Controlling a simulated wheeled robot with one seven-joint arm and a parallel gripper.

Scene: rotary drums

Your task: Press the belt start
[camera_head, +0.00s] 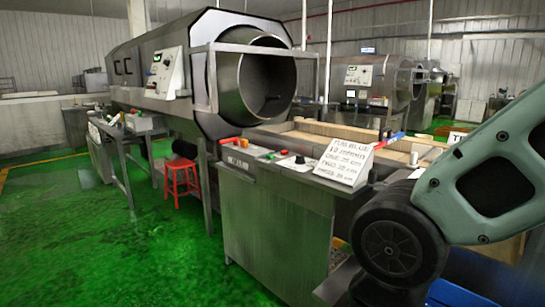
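A control console (290,172) stands in front of the big drum, its sloped top carrying small controls. A red button (282,153) sits near its back edge, with a green button (270,156) just left of it. A black knob on a pale plate (299,161) is to their right. A red and dark part (236,142) lies at the console's left end. I cannot read which control is the belt start. My arm's pale green link and black joint fill the right side, in front of the console's right end. My gripper is not in view.
A lettered white card (345,162) stands on the console's right part. Behind it is a wooden-edged trough (330,130) with a red and blue handle (390,140). A large steel drum (245,85) stands behind. A red stool (181,182) is at left. Green floor (90,260) is clear at front left.

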